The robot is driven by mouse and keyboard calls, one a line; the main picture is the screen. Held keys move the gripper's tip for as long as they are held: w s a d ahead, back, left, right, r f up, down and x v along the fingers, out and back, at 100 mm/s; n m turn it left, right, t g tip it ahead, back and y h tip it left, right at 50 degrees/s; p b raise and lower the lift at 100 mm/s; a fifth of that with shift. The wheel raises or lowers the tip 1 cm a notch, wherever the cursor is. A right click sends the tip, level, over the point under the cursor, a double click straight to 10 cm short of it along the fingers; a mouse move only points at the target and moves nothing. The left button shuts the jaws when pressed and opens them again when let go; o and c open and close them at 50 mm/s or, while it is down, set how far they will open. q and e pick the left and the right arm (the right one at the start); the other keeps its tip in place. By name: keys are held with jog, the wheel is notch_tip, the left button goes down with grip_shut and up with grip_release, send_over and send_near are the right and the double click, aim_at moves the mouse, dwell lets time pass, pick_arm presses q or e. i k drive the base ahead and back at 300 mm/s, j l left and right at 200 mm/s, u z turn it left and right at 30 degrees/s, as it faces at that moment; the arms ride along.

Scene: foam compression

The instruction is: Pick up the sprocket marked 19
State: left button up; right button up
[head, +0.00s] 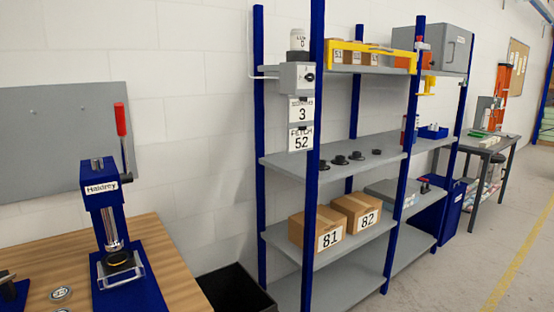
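Several small dark round parts that look like sprockets stand in a row on the middle shelf (290,160) of the blue-posted rack. From left to right they are a first part (323,166), a second (340,160), a third (357,156) and a fourth (377,152). They are too small for me to read any marking, so I cannot tell which one is marked 19. Neither of my grippers is in view.
A blue press (103,195) labelled Haldrey stands on the wooden bench (165,245) at left, with a round metal disc (61,294) beside it. A black bin (235,290) sits between bench and rack.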

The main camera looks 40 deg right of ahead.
aim_at(355, 155)
jog(key=l, duration=0.6)
jog(key=l+z, duration=0.15)
jog(key=l, duration=0.45)
jog(key=i+l, duration=0.1)
jog(key=l, duration=0.45)
jog(key=l+z, duration=0.15)
jog(key=l, duration=0.45)
jog(key=i+l, duration=0.15)
jog(key=l, duration=0.45)
jog(key=l+z, duration=0.1)
jog(key=l, duration=0.45)
jog(key=i+l+z, duration=0.1)
jog(key=l, duration=0.5)
jog(key=i, duration=0.1)
